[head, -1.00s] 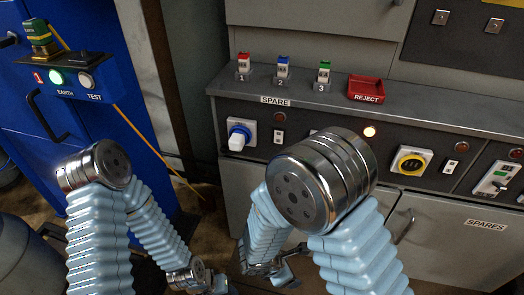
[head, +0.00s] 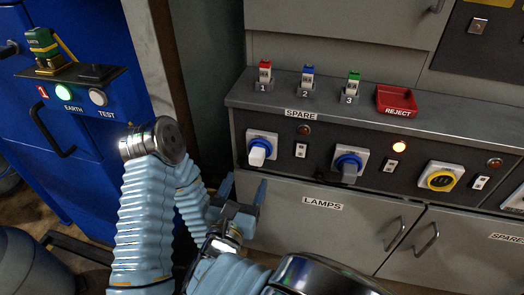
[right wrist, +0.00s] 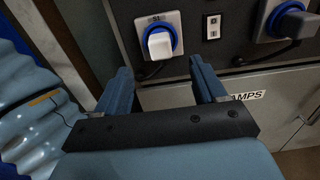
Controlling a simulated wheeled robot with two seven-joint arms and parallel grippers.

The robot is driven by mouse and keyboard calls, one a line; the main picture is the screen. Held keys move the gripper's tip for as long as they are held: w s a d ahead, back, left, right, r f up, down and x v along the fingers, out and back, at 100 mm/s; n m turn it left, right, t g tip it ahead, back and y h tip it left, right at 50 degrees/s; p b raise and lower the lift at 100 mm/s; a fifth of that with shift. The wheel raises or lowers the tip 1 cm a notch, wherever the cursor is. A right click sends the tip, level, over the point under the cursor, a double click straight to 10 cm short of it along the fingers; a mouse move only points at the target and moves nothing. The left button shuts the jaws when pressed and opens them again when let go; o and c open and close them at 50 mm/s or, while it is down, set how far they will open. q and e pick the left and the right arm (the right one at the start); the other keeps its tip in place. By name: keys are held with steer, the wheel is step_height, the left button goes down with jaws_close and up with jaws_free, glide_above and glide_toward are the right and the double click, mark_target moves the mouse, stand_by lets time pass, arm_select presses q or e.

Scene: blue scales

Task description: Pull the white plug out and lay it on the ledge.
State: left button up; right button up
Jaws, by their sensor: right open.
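The white plug (head: 258,152) sits in a blue round socket on a white plate at the left end of the console front. It also shows in the right wrist view (right wrist: 160,43), ahead of the fingers. My right gripper (head: 244,187) is open and empty, in front of the panel and below the plug in the head view. In the right wrist view the gripper (right wrist: 158,75) has its fingers apart, with the plug beyond the gap. The grey ledge (head: 450,117) runs along the console top. My left arm shows, but its gripper does not.
A grey plug (head: 349,170) sits in a second socket to the right. On the ledge stand red, blue and green-topped pieces in numbered holders, and a red REJECT tray (head: 396,101). A blue cabinet (head: 85,150) stands at left. The ledge right of the tray is clear.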

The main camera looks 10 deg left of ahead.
mark_target(255, 162)
steer(key=shift+w, duration=0.1)
steer(key=shift+w+d+b, duration=0.2)
steer(key=shift+w+b, duration=0.3)
steer(key=shift+w, duration=3.9)
jaws_close()
steer(key=shift+s+a, duration=0.1)
steer(key=shift+s, duration=2.95)
